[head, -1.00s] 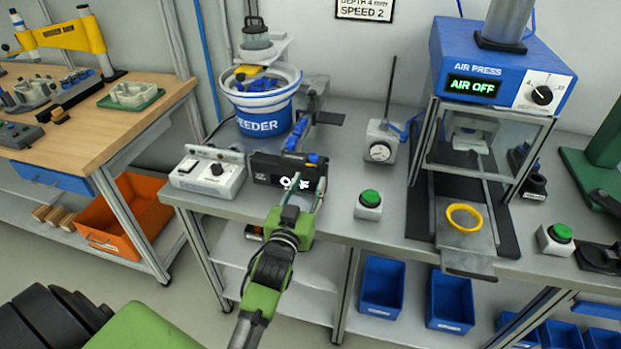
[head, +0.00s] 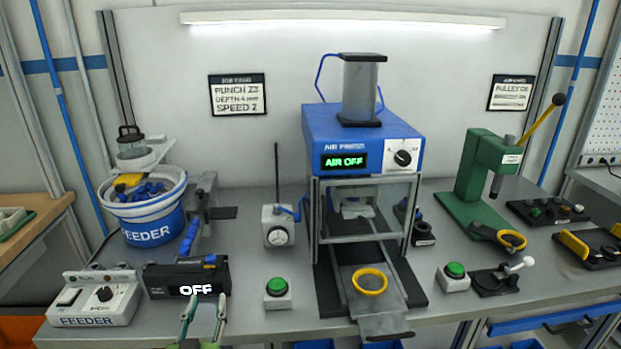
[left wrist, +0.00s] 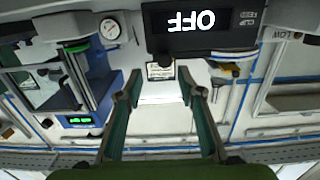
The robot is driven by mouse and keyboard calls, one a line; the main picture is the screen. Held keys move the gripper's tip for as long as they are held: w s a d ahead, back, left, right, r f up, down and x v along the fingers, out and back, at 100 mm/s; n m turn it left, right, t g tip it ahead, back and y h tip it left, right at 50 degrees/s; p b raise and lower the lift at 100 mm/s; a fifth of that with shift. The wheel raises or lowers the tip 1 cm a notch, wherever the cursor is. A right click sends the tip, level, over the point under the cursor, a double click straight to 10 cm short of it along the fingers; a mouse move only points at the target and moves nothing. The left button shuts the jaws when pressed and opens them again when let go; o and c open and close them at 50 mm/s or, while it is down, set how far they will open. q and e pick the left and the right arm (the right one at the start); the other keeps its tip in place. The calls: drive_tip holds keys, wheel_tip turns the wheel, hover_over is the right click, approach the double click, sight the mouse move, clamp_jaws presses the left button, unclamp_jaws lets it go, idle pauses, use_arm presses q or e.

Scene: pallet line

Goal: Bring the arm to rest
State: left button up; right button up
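My left gripper (head: 202,325) shows at the bottom of the head view, in front of the black feeder unit whose display reads OFF (head: 187,279). Its two fingers are apart, with nothing between them. In the left wrist view the open fingers (left wrist: 162,85) show from close up, and the OFF display (left wrist: 204,22) appears upside down beyond them. The rest of the left arm is out of the head view. My right gripper is in neither view.
The bench holds a bowl feeder (head: 150,223), a feeder control box (head: 95,297), a dial gauge (head: 281,228), a green button (head: 278,287), an air press (head: 362,140) reading AIR OFF with a yellow ring (head: 370,281) on its slide, and a green hand press (head: 482,178).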

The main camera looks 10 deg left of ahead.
use_arm(q)
drive_tip(key=s+d+f+m+g+h, duration=0.1)
drive_tip(key=s+d+f+g, duration=0.15)
drive_tip(key=s+f, duration=0.25)
drive_tip(key=s+d+f+m+g+h, duration=0.1)
drive_tip(key=s+d+f+g+h, duration=0.1)
drive_tip(key=s+f+g, duration=0.25)
drive_tip(key=s+d+f+m+g+h, duration=0.1)
drive_tip(key=s+d+f+g, duration=0.15)
drive_tip(key=s, duration=0.65)
drive_tip(key=s+d+f+m+g, duration=0.2)
drive_tip(key=s+f+g, duration=0.15)
drive_tip(key=s, duration=0.45)
drive_tip(key=s+f+g, duration=0.1)
drive_tip(key=s+f, duration=0.1)
drive_tip(key=f, duration=1.2)
drive_tip(key=s+f+g, duration=0.1)
drive_tip(key=s+f, duration=0.1)
drive_tip(key=f, duration=1.2)
drive_tip(key=s+a+f+g, duration=0.1)
drive_tip(key=s+a+f, duration=0.2)
drive_tip(key=s+f, duration=1)
drive_tip(key=s, duration=0.3)
drive_tip(key=shift+f, duration=0.3)
